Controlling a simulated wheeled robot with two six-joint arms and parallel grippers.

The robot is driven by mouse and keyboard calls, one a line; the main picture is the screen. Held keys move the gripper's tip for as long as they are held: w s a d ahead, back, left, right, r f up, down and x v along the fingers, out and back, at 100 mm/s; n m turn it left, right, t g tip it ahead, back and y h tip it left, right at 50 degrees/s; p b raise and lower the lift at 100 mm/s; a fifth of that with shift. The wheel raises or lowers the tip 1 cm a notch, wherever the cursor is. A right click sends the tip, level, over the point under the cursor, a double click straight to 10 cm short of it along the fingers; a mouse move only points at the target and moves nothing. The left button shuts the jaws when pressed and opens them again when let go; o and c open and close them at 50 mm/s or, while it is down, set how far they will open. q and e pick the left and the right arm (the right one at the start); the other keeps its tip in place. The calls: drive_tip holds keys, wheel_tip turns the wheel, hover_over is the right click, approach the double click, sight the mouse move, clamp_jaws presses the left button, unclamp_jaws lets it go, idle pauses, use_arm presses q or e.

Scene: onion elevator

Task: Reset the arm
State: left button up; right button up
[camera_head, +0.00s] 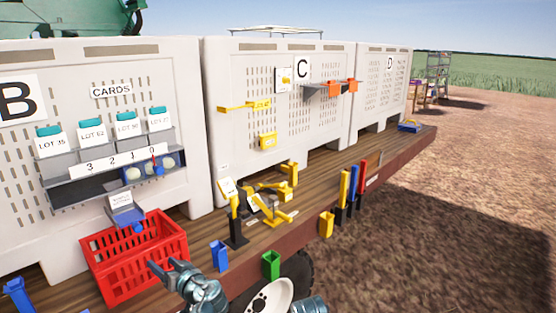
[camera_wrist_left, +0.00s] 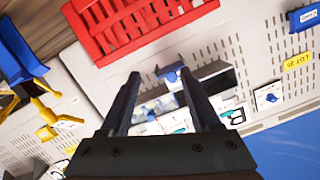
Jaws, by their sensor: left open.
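My left gripper (camera_head: 163,267) is in front of the red crate's lower right side in the head view. Its two fingers are apart with nothing between them. In the left wrist view the open fingers (camera_wrist_left: 158,80) point toward the pale bin wall, with the red crate (camera_wrist_left: 130,22) beyond them at the top. My right gripper does not show.
Blue (camera_head: 219,256) and green (camera_head: 271,265) holders line the deck edge. Yellow tools (camera_head: 265,205) stand mid-deck. Open dirt lies right.

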use_arm(q)
drive_tip(key=s+d+f+m+g+h, duration=0.2)
drive_tip(key=s+d+f+g+h, duration=0.1)
drive_tip(key=d+f, duration=0.5)
drive_tip(key=s+d+f+m+g+h, duration=0.3)
drive_tip(key=s+d+f+h, duration=0.1)
drive_tip(key=d+f, duration=0.3)
drive_tip(key=s+d+f+m+g+h, duration=0.2)
drive_tip(key=s+d, duration=0.2)
drive_tip(key=d, duration=0.3)
drive_tip(key=s+d+f+m+g+h+b, duration=0.1)
drive_tip(key=s+d+f+m+h, duration=0.1)
drive_tip(key=s+d, duration=0.3)
drive_tip(key=shift+d+f+m+g+h, duration=0.35)
drive_tip(key=shift+d+m, duration=0.25)
drive_tip(key=shift+d, duration=0.25)
